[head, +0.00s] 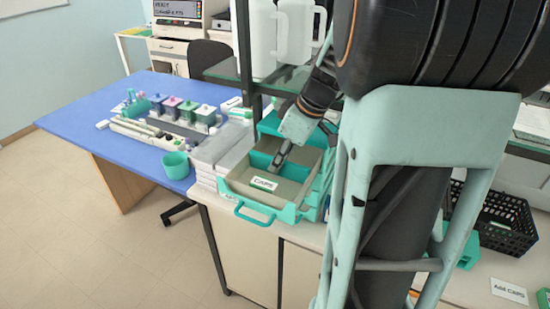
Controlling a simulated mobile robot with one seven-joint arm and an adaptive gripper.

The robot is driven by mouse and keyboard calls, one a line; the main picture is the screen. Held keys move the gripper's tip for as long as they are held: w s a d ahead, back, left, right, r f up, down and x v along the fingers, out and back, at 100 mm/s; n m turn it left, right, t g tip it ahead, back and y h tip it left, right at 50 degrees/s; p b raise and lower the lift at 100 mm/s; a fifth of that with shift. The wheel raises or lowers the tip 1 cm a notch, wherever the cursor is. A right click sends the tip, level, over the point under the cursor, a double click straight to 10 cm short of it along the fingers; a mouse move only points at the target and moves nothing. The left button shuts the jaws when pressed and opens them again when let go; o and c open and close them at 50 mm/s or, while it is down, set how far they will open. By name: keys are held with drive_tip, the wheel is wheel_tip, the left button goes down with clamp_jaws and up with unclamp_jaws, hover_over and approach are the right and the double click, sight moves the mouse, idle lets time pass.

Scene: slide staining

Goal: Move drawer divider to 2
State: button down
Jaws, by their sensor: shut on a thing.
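No position number such as 2 is legible. My arm hides the drawer's right side in part.
Grey-white stacked boxes (217,150) stand close on the drawer's left. A glass shelf (222,70) with white jugs (294,32) hangs above. A teal cup (175,165) and staining jars stand on the blue table (75,110). A black basket (505,222) is at right.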

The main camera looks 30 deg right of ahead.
drive_tip(key=shift+w+d, duration=0.1)
drive_tip(key=shift+w+d+f+b, duration=0.1)
drive_tip(key=shift+w+d+b, duration=0.15)
drive_tip(key=shift+b, duration=0.2)
drive_tip(key=shift+w+d+b, duration=0.25)
drive_tip(key=shift+d+b, duration=0.05)
drive_tip(key=shift+d, duration=0.1)
drive_tip(key=c, duration=2)
unclamp_jaws()
drive_tip(key=v, duration=1.2)
drive_tip(key=shift+s, duration=0.1)
drive_tip(key=shift+a, duration=0.15)
